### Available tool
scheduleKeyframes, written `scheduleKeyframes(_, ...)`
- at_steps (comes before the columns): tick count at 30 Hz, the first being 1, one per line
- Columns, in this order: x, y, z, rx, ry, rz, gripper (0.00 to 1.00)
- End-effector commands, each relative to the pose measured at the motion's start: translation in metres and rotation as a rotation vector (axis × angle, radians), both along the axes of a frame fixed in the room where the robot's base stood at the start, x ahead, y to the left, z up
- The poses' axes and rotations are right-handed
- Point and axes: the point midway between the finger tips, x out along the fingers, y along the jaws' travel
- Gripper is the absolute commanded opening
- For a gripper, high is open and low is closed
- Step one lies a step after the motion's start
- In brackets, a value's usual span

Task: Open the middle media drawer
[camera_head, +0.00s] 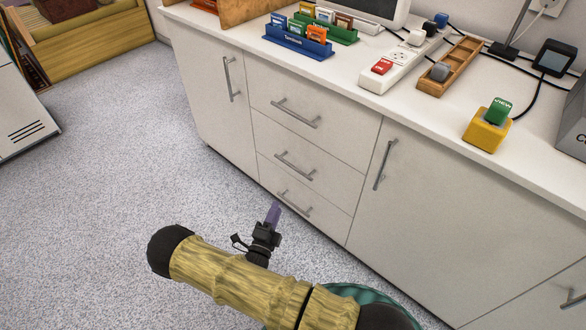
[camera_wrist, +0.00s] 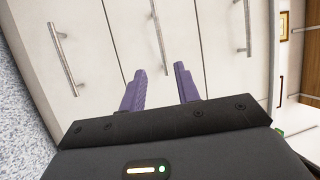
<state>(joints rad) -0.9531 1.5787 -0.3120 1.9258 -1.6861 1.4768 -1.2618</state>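The middle drawer (camera_head: 325,180) is closed in the white cabinet, between the top drawer (camera_head: 345,133) and the bottom drawer (camera_head: 325,220). Its grey bar handle (camera_head: 294,166) also shows in the wrist view (camera_wrist: 158,38), in the middle of three handles. My gripper (camera_head: 273,210) has purple fingers, and in the head view it appears low, by the bottom drawer's left side. In the wrist view my gripper (camera_wrist: 160,68) is open with nothing between the fingers. The middle handle lies beyond the fingertips, roughly in line with the gap, and apart from them.
Cabinet doors with upright handles flank the drawers, at left (camera_head: 215,90) and right (camera_head: 430,200). The countertop (camera_head: 225,30) holds a blue card rack (camera_head: 297,45), a power strip (camera_head: 405,65) and a yellow block (camera_head: 487,130). Speckled floor (camera_head: 130,130) is clear at left.

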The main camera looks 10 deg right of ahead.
Motion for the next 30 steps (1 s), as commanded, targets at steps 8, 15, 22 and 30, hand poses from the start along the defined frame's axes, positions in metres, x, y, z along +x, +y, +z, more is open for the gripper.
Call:
scheduleKeyframes(8, 0.024, -0.016, 0.004, 0.002, -0.003, -0.006, 0.32)
scheduleKeyframes(15, 0.059, -0.037, 0.010, 0.004, -0.004, -0.005, 0.32)
scheduleKeyframes(22, 0.093, -0.058, 0.017, 0.004, -0.003, -0.006, 0.32)
scheduleKeyframes(30, 0.131, -0.081, 0.026, 0.005, -0.003, -0.005, 0.32)
